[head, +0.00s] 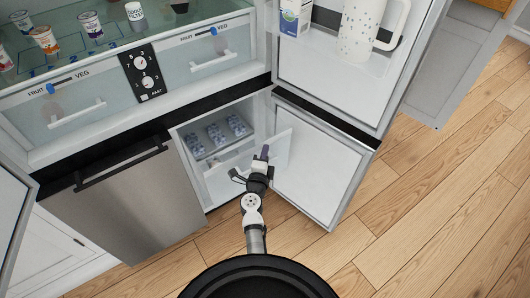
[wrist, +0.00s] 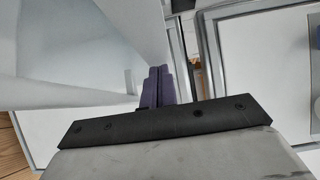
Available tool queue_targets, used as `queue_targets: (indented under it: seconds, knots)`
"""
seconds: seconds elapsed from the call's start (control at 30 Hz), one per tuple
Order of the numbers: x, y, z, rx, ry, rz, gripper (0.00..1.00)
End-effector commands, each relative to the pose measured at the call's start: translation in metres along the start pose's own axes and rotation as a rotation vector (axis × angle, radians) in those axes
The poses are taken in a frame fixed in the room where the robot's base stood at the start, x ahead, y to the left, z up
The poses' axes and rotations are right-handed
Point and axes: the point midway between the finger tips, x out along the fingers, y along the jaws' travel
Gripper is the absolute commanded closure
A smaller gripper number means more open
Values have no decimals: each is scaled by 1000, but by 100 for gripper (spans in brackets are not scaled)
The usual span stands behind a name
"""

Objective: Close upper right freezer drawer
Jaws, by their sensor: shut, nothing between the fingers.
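The upper right freezer drawer (head: 283,147) is a pale, see-through panel in the open lower right compartment of the fridge. It stands partly pulled out, toward the open freezer door. My gripper (head: 264,154) is at this drawer front, its dark purple fingers pointing up and away from me. In the wrist view my gripper's purple fingers (wrist: 155,88) are shut together and hold nothing. A pale panel (wrist: 85,50) fills the left of that view, close beside the fingers; I cannot tell whether they touch it. My gripper and wrist hide part of the drawer's lower area.
The freezer door (head: 318,170) stands open to the right. Ice trays (head: 215,135) sit inside the compartment. A shut steel drawer front (head: 130,205) is on the left. Above are shut veg drawers (head: 205,60) and an open fridge door (head: 335,85) holding a jug (head: 372,30). Wooden floor is clear at right.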

Motion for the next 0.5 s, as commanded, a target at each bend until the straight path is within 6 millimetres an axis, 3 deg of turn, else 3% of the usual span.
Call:
queue_targets:
  seconds: [0.27,0.5]
  knots:
    - [17,-2,17,2,-1,-2,100]
    - [55,-2,56,1,-3,-3,100]
